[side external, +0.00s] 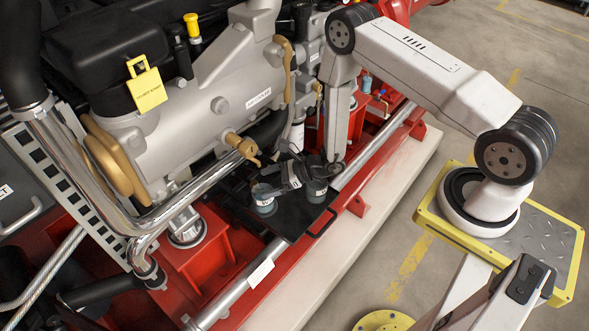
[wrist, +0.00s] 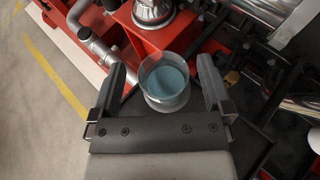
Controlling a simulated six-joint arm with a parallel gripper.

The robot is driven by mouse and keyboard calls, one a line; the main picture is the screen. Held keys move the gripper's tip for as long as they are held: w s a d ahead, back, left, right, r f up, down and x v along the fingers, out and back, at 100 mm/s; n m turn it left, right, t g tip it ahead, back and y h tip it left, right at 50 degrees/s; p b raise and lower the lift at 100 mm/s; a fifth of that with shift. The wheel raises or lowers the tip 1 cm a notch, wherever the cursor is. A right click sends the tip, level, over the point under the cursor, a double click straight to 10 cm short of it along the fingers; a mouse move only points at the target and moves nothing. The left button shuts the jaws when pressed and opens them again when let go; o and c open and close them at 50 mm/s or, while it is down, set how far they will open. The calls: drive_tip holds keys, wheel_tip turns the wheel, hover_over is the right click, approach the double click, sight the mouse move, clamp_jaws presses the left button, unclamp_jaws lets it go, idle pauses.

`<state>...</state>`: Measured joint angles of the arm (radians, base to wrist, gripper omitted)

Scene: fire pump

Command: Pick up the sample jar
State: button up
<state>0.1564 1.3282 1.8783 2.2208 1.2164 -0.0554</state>
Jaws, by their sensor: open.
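The sample jar (wrist: 165,84) is a clear round jar with blue-grey liquid. In the wrist view it sits between the two dark fingers of my gripper (wrist: 163,68), with a visible gap on each side. In the side view the jar (side external: 264,202) stands upright on a black tray (side external: 283,221), its top partly behind my gripper (side external: 271,186). My gripper is open and low over the tray, reaching in from the right. Whether a finger touches the jar cannot be told.
A second round container (side external: 316,191) with a pale label stands on the tray close to my gripper's right side. The grey pump body (side external: 215,95) and a brass valve (side external: 243,146) rise behind. A chrome pipe (side external: 190,192) runs left. Open floor lies right.

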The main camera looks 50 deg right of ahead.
drive_tip(key=shift+f, duration=0.35)
drive_tip(key=shift+f, duration=1.35)
drive_tip(key=shift+w+a+f, duration=0.1)
drive_tip(key=shift+a+f, duration=0.05)
drive_tip(key=shift+f, duration=0.15)
drive_tip(key=shift+x, duration=1.3)
drive_tip(key=shift+c, duration=0.2)
drive_tip(key=shift+r, duration=0.1)
drive_tip(key=c, duration=1.2)
drive_tip(key=shift+r, duration=0.15)
